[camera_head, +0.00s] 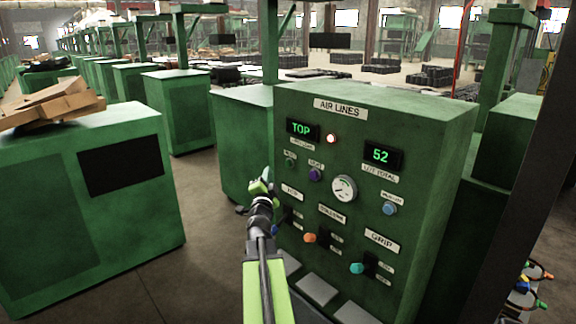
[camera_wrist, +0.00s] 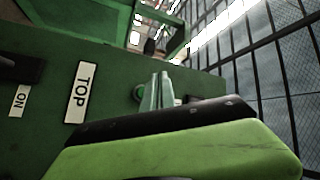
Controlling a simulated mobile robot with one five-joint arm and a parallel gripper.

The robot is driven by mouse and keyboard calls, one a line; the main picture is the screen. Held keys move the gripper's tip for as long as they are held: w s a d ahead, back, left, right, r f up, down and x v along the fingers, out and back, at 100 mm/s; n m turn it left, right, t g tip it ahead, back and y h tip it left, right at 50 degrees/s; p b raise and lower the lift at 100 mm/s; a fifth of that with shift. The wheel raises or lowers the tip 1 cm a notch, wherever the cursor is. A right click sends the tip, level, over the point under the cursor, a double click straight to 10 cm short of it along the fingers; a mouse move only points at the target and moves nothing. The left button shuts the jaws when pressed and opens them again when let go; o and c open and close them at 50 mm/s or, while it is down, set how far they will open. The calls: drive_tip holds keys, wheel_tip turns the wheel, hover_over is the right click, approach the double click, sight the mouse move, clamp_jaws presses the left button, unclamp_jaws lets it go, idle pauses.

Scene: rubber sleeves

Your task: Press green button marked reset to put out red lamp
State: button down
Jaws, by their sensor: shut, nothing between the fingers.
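The green control cabinet (camera_head: 420,130) headed AIR LINES stands right of centre in the head view. A small lamp (camera_head: 331,138) on it glows pinkish-white, beside a display reading TOP. The green button (camera_head: 290,162) is below that display, under a small, hard-to-read label. My gripper (camera_head: 266,178) is at the panel's left edge, left of and slightly lower than the button. In the wrist view my gripper (camera_wrist: 161,88) has its fingers together and empty. A round green button (camera_wrist: 138,94) shows just left of the fingers, partly covered by them. I cannot tell whether they touch.
Nearby on the panel are a purple button (camera_head: 316,174), a gauge (camera_head: 344,188), a blue button (camera_head: 389,208), an orange knob (camera_head: 310,237) and a teal knob (camera_head: 357,268). A TOP label (camera_wrist: 81,92) shows in the wrist view. Another green cabinet (camera_head: 120,220) stands left across open floor.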

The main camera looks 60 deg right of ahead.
drive_tip(key=shift+s+d, duration=0.3)
drive_tip(key=shift+d, duration=0.65)
drive_tip(key=shift+s+d, duration=0.3)
drive_tip(key=shift+d, duration=0.6)
drive_tip(key=shift+s+d, duration=0.3)
drive_tip(key=shift+d, duration=0.65)
drive_tip(key=shift+d, duration=0.1)
drive_tip(key=shift+s+d, duration=0.1)
drive_tip(key=shift+d, duration=0.2)
drive_tip(key=shift+s+d, duration=0.1)
drive_tip(key=shift+d, duration=0.2)
idle(0.5)
drive_tip(key=shift+w+a, duration=0.25)
drive_tip(key=shift+a, duration=0.5)
drive_tip(key=a, duration=0.1)
drive_tip(key=w+a, duration=0.1)
drive_tip(key=a, duration=0.2)
drive_tip(key=shift+w+a, duration=0.3)
drive_tip(key=shift+a, duration=0.05)
